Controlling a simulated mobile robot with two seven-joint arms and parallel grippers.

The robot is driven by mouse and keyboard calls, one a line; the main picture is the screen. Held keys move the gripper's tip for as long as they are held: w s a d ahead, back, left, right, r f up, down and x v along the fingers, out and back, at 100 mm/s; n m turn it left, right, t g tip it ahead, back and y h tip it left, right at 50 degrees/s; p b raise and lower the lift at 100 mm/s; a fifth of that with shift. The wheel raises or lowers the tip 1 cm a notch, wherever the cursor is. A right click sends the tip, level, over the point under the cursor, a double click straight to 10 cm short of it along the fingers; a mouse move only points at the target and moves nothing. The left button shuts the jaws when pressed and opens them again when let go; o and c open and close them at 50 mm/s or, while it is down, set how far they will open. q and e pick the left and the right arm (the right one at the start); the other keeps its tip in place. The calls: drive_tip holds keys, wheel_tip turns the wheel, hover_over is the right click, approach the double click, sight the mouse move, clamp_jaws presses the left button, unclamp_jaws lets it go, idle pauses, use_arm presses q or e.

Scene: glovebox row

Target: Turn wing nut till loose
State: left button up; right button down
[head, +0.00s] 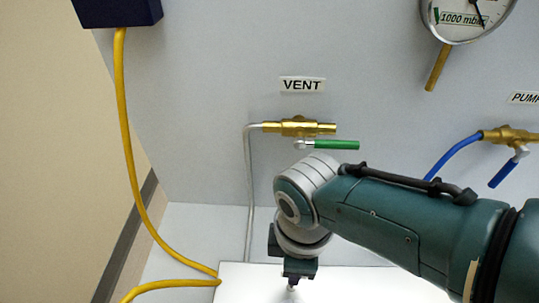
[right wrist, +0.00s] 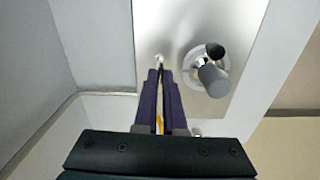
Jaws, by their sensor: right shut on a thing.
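My right gripper (head: 291,287) points down at a white panel (head: 350,285) at the bottom of the head view. In the right wrist view its dark fingers (right wrist: 160,75) are nearly closed, with a narrow gap between them. A small silvery piece, which I take to be the wing nut (right wrist: 159,59), shows at the fingertips. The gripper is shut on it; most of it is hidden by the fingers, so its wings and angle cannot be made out. My left gripper is in neither view.
A grey cylinder with a black end (right wrist: 212,72) stands on a round base beside the fingers. Behind my arm are the brass VENT valve (head: 300,127) with green lever, a gauge (head: 470,15) and a PUMP valve (head: 505,136). A yellow hose (head: 125,130) hangs at left.

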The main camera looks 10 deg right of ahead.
drive_tip(key=shift+n, duration=0.4)
drive_tip(key=c, duration=1)
unclamp_jaws()
wheel_tip(320, 180, up, 10)
drive_tip(key=p, duration=0.5)
